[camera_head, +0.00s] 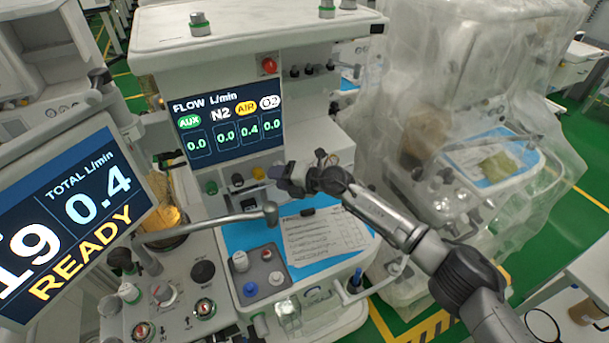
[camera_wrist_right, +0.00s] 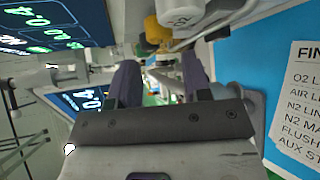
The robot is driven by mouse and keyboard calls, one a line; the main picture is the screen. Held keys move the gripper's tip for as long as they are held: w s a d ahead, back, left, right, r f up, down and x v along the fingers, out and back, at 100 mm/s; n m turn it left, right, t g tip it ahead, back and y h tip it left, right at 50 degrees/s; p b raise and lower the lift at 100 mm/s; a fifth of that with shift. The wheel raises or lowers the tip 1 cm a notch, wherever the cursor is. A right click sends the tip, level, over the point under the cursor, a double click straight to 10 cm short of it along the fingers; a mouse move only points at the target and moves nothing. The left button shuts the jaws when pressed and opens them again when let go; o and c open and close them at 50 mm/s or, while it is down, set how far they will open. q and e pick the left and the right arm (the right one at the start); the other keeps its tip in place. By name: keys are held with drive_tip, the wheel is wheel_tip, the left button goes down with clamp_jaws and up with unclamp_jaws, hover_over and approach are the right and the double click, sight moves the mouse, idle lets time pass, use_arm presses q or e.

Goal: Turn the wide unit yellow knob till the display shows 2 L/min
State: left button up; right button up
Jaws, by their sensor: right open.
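The wide unit's yellow knob (camera_head: 259,173) sits below the flow display (camera_head: 228,122), in a row with a green knob (camera_head: 210,187) and a black knob (camera_head: 237,180). The display reads 0.4 under AIR and 0.0 under AUX, N2 and O2. My right gripper (camera_head: 287,178) is just right of the yellow knob and covers the right end of the row. In the right wrist view the open fingers (camera_wrist_right: 160,72) are empty, and the yellow knob (camera_wrist_right: 156,33) shows just above the gap between their tips. My left gripper is not in view.
A tilted screen (camera_head: 75,215) at the left reads TOTAL 0.4 L/min and READY. A grey metal rod (camera_head: 205,222) crosses below the knobs. A paper sheet (camera_head: 325,240) lies on the blue worktop. A plastic-covered unit (camera_head: 460,130) stands at the right.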

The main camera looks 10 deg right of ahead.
drive_tip(key=p+v, duration=0.1)
drive_tip(key=v, duration=0.7)
drive_tip(key=shift+s, duration=0.1)
